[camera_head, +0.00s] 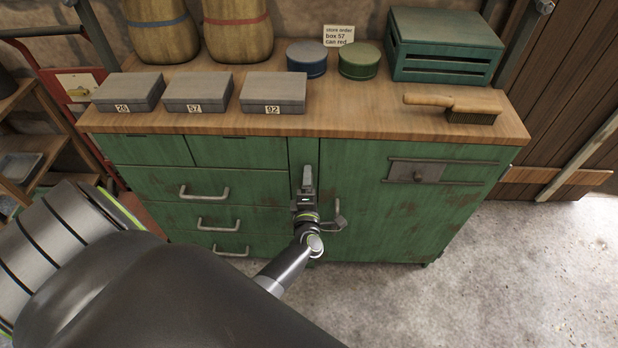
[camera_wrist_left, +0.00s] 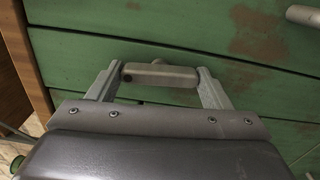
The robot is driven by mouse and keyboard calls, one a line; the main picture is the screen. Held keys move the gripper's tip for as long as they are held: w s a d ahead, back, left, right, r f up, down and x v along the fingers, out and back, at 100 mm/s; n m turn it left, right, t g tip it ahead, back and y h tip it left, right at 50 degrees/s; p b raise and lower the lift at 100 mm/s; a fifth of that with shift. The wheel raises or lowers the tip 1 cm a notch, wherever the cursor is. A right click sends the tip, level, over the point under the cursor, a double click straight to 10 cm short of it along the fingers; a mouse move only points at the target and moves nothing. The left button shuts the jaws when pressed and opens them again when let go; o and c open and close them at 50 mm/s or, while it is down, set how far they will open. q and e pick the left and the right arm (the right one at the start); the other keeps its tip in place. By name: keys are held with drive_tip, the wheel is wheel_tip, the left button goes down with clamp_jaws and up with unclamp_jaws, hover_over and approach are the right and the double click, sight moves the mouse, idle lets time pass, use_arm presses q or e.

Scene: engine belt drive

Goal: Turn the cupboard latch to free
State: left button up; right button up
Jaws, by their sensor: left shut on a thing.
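The latch (camera_wrist_left: 160,75), a short grey bar on the green cupboard front, lies between the two fingers of my left gripper (camera_wrist_left: 160,72) in the left wrist view. The fingers close on its two ends. In the head view my left gripper (camera_head: 307,190) is at the upright strip between the drawers and the door of the green cupboard (camera_head: 385,225). There the gripper largely hides the latch, so its exact angle is hard to tell. A bent metal handle (camera_head: 337,217) on the door sits just right of the gripper. My right gripper is not in view.
A metal plate with a bar (camera_head: 430,172) is on the door. Drawers with pale handles (camera_head: 204,191) are at left. Grey boxes (camera_head: 273,93), round tins (camera_head: 358,60), a brush (camera_head: 455,105) and a green crate (camera_head: 445,45) stand on the wooden top. The floor at right is clear.

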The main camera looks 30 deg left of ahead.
use_arm(q)
drive_tip(key=shift+m, duration=0.7)
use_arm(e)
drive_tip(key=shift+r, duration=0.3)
use_arm(q)
drive_tip(key=o, duration=1)
